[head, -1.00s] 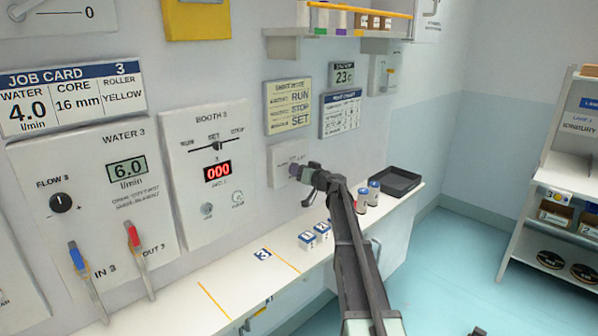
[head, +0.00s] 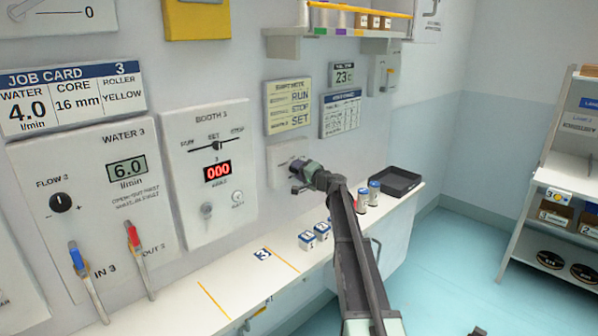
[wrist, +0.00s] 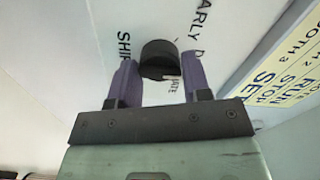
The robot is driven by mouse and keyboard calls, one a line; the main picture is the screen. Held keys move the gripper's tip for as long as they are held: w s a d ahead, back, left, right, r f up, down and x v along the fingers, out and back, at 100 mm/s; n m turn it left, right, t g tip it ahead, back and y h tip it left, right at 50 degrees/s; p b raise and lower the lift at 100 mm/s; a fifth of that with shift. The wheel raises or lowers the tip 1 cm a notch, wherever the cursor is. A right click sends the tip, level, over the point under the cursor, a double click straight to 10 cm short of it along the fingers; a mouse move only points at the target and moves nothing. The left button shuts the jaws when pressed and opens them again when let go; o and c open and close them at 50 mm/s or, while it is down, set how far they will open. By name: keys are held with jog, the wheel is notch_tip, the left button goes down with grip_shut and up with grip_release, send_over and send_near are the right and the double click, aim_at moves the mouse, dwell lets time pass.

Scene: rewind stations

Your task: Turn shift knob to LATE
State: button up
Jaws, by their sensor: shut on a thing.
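The shift knob (wrist: 160,58) is black and round on a white plate (head: 279,172) on the wall. My gripper (wrist: 160,72) has its two purple fingers on either side of the knob, shut on it. In the wrist view, parts of the words SHIFT, EARLY and LATE show around the knob, upside down or slanted and partly covered. A letter D is also visible. Which word the knob points to is not clear. In the head view, my gripper (head: 297,166) is at the plate and hides the knob.
The Booth 3 panel (head: 207,130) is left of the plate. A yellow shift note (head: 288,106) hangs above. Below, a counter (head: 225,285) holds small boxes (head: 307,240), cans (head: 374,188) and a black tray (head: 397,183). A shelf (head: 345,38) is higher up.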

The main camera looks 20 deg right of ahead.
jog(key=m, duration=1.2)
jog(key=shift+m, duration=0.3)
dwell(0.3)
jog(key=o, duration=0.9)
jog(key=shift+s, duration=0.15)
jog(key=v, duration=1)
jog(key=shift+s+d, duration=0.15)
jog(key=shift+s, duration=0.15)
